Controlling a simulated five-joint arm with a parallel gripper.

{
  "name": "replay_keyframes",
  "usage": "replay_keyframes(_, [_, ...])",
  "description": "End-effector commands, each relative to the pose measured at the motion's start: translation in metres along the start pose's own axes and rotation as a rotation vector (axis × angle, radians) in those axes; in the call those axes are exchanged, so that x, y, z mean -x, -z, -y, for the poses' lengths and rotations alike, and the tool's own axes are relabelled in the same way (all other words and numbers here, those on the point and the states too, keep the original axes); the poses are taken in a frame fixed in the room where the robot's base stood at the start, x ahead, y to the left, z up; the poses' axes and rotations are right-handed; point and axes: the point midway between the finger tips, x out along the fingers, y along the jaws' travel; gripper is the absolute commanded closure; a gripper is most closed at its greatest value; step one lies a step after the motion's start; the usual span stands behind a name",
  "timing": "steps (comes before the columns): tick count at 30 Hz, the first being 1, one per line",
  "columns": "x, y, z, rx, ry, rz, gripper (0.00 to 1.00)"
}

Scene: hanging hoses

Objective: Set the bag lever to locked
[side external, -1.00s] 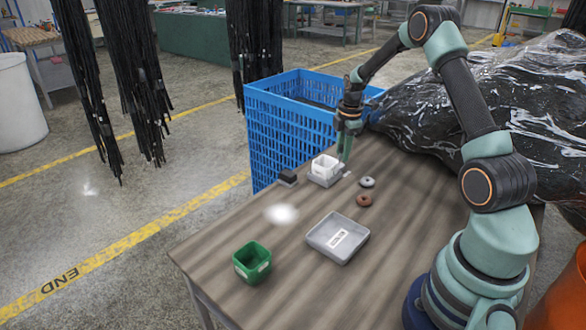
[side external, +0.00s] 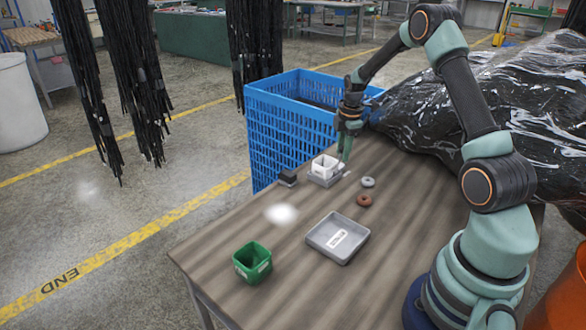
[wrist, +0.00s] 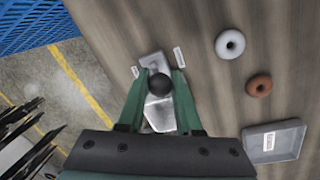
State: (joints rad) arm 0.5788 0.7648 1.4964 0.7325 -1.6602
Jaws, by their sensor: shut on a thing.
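The bag lever's round black knob (wrist: 160,84) shows in the wrist view, above a grey base plate (wrist: 152,61). My gripper (wrist: 163,76) is shut on the knob, with one green finger on each side. In the side view my gripper (side external: 345,153) points down at the far edge of the table, beside a white box (side external: 324,165). The knob is hidden behind my fingers there. Two small white labels (wrist: 178,57) (wrist: 135,71) flank the base plate; their text is too small to read.
A grey ring (side external: 368,182), a brown ring (side external: 364,200), a grey tray (side external: 318,239) and a green bin (side external: 240,271) are on the table. A small black block (side external: 288,178) sits near the left edge. A blue crate (side external: 290,125) stands behind; a black wrapped bulk (side external: 470,100) is at right.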

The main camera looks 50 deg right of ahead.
Motion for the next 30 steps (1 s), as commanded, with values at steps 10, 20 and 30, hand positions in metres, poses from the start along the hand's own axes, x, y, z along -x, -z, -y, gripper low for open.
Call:
replay_keyframes(10, [-0.0014,-0.0037,0.0069,-0.013,-0.084,0.009,1.0])
replay_keyframes(20, [-0.0019,-0.004,0.0075,-0.014,-0.082,0.009,0.4])
replay_keyframes(30, [-0.0007,-0.0032,0.0062,-0.012,-0.086,0.009,0.36])
